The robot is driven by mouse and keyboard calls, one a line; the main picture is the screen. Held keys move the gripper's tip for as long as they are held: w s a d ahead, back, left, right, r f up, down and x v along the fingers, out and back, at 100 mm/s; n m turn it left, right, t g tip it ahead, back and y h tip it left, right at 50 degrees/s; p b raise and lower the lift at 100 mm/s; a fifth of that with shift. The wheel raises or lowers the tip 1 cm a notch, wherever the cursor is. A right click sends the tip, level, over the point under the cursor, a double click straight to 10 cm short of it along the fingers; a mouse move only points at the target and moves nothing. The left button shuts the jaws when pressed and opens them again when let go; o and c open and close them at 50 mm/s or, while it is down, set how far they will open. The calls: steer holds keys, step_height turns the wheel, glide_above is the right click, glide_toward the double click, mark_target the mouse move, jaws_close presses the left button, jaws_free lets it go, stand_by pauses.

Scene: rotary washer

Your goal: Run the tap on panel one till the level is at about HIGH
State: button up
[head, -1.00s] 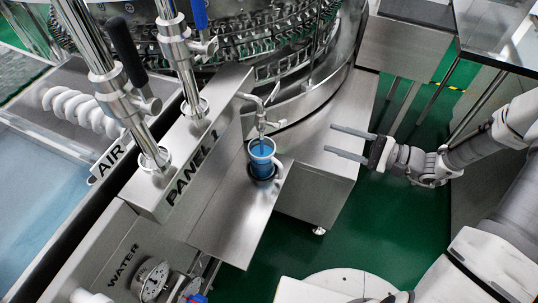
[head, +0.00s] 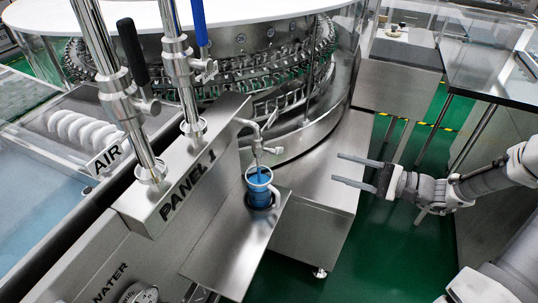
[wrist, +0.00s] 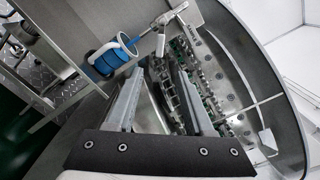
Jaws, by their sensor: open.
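The tap (head: 256,140) sticks out from the side of the box marked PANEL 1 (head: 165,190), and it shows at the top of the wrist view (wrist: 182,17). A blue cup (head: 259,192) with a pale rim and handle stands below its spout on a metal shelf (head: 232,250). In the wrist view a blue streak, like running water, joins the spout and the cup (wrist: 108,60). The level and any HIGH mark are too small to read. My gripper (head: 337,169) is open and empty, right of the cup and apart from the tap. Its fingers also show in the wrist view (wrist: 158,75).
The round washer (head: 285,80) with its metal skirt stands behind the tap. A metal cabinet (head: 310,225) lies between the shelf and my gripper. Upright pipes with black and blue handles (head: 199,22) rise at left. Green floor is open at lower right.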

mark_target(281, 151)
steer(key=b+x, duration=0.2)
steer(key=x, duration=1.5)
steer(key=shift+f, duration=0.1)
jaws_close()
stand_by(0.8)
